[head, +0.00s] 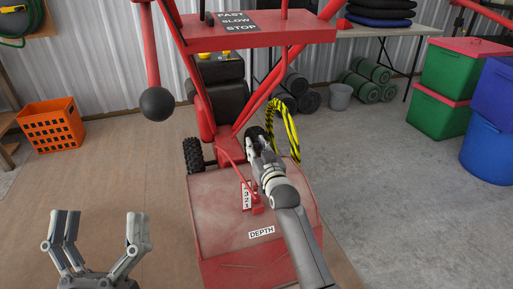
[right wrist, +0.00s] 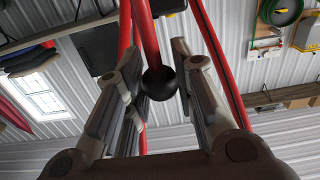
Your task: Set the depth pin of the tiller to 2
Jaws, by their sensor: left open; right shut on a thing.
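The red tiller (head: 212,227) stands in front of me, its DEPTH label (head: 261,232) on the front hood. The number scale (head: 246,196) reads 3, 2, 1 from top to bottom. The red depth pin (head: 257,206) sits beside the lower end of the scale, close to 1. My right gripper (head: 256,138) is above and behind the scale. My left gripper (head: 97,222) is open and empty at the lower left.
A black ball (head: 157,103) hangs on a red lever at the tiller's left. A yellow-black striped loop (head: 285,130) is beside my right gripper. An orange crate (head: 53,125) stands at left, bins (head: 447,80) at right. Open floor lies on both sides.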

